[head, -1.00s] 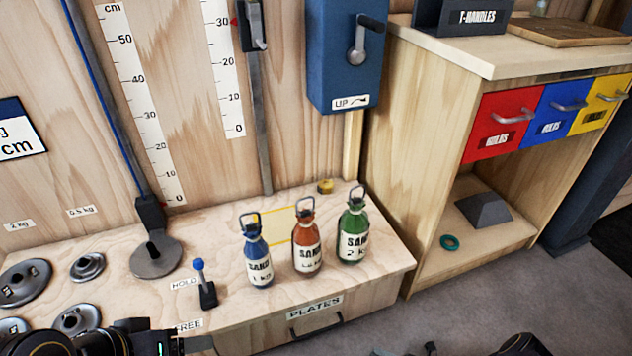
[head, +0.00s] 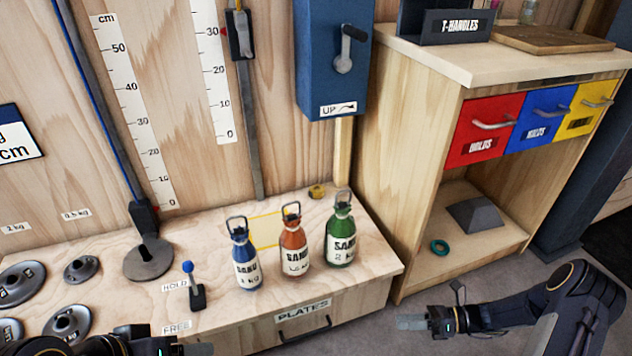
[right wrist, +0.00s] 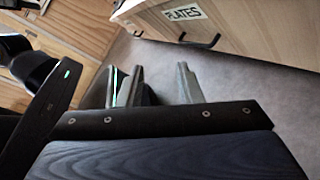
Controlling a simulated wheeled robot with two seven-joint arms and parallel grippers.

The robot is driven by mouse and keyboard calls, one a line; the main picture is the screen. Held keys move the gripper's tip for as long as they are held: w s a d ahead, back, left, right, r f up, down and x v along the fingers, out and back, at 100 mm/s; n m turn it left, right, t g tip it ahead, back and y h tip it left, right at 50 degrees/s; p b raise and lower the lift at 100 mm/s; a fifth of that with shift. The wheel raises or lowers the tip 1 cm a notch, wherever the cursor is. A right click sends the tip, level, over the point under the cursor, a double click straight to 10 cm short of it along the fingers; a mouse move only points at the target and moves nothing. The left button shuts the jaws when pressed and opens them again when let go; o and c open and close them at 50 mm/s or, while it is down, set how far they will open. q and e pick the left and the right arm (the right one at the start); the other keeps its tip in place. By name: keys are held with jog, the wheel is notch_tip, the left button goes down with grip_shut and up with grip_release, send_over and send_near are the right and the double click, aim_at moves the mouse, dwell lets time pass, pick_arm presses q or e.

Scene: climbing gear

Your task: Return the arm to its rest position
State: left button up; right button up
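My right gripper (head: 412,321) is in front of the cabinet's lower part, above the grey floor, clear of the bench. In the right wrist view its two fingers (right wrist: 155,88) stand apart with only floor between them, so it is open and empty. My right forearm runs to the right edge of the head view. My left gripper (head: 195,349) shows only in part at the bottom edge, near the FREE label; its fingers are too cut off to tell their state.
Blue (head: 245,258), orange (head: 294,246) and green (head: 340,236) sand bottles stand on the bench (head: 375,262). A blue-knobbed lever (head: 196,290) and metal plates (head: 22,284) are left of them. The cabinet (head: 400,150) stands right. The PLATES drawer handle (head: 304,330) juts out.

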jog(key=s+a+r+n+g+h+p, duration=0.1)
jog(key=s+r+n+h, duration=0.25)
jog(key=r+n, duration=0.6)
jog(key=s+r+n+h, duration=0.3)
jog(key=r+n+h, duration=0.15)
jog(key=r, duration=1.05)
jog(key=s+a+r+n+t+h+p, duration=0.1)
jog(key=s+r+n+t+h, duration=0.2)
jog(key=s+n, duration=0.35)
jog(key=s+a+r+n+t+h+p, duration=0.1)
jog(key=s+r+n+t, duration=0.1)
jog(key=s+r+n, duration=0.4)
notch_tip(320, 180, up, 36)
jog(key=s+p, duration=0.1)
jog(key=p, duration=3.6)
jog(key=shift+s+r+p, duration=0.15)
jog(key=shift+r+p, duration=0.1)
jog(key=shift+p, duration=0.1)
jog(key=shift+d, duration=0.1)
